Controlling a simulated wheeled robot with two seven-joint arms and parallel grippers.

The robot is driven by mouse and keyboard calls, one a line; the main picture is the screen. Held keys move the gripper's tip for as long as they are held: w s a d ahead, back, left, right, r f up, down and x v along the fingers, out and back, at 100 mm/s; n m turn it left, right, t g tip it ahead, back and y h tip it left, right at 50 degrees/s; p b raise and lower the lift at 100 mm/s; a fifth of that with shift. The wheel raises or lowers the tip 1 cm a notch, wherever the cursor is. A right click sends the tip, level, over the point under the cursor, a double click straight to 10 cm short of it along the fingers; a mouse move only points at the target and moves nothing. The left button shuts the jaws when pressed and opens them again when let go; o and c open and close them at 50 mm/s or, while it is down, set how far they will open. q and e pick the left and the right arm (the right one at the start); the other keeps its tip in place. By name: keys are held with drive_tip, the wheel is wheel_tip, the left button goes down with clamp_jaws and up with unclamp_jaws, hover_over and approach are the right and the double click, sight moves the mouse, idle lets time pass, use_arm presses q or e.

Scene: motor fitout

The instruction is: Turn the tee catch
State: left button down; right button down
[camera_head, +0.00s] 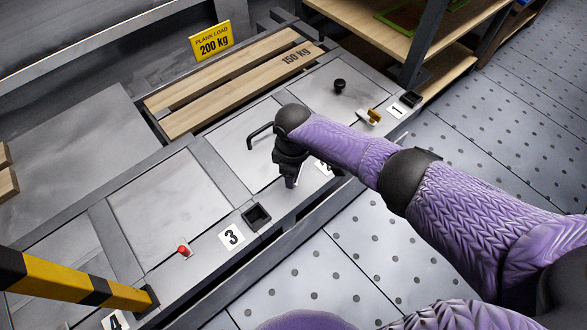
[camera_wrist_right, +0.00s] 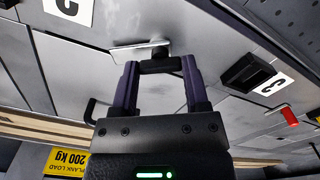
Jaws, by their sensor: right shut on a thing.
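My right gripper (camera_head: 289,178) reaches down to the panel beside the number 2 label. In the right wrist view its two fingers (camera_wrist_right: 162,68) are shut on the tee catch, a dark crosspiece with a short stem (camera_wrist_right: 163,48) at the panel surface. A thin pale metal strip (camera_wrist_right: 138,45) lies beside the stem. In the head view the hand hides the catch. How far the catch is turned I cannot tell. My left gripper is not in view.
A black bent handle (camera_head: 259,137) stands on the panel behind the gripper. A yellow catch (camera_head: 374,117), a black knob (camera_head: 339,85), a red catch (camera_head: 184,250) and a black socket (camera_head: 257,216) sit nearby. A yellow-black bar (camera_head: 75,282) crosses the lower left.

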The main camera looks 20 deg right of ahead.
drive_tip(key=n, duration=0.2)
drive_tip(key=shift+n, duration=0.4)
drive_tip(key=n, duration=0.2)
drive_tip(key=shift+n, duration=0.3)
drive_tip(key=n, duration=0.2)
drive_tip(key=shift+n, duration=1.9)
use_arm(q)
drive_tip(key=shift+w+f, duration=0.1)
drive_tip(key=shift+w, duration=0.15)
use_arm(e)
drive_tip(key=shift+c, duration=0.4)
unclamp_jaws()
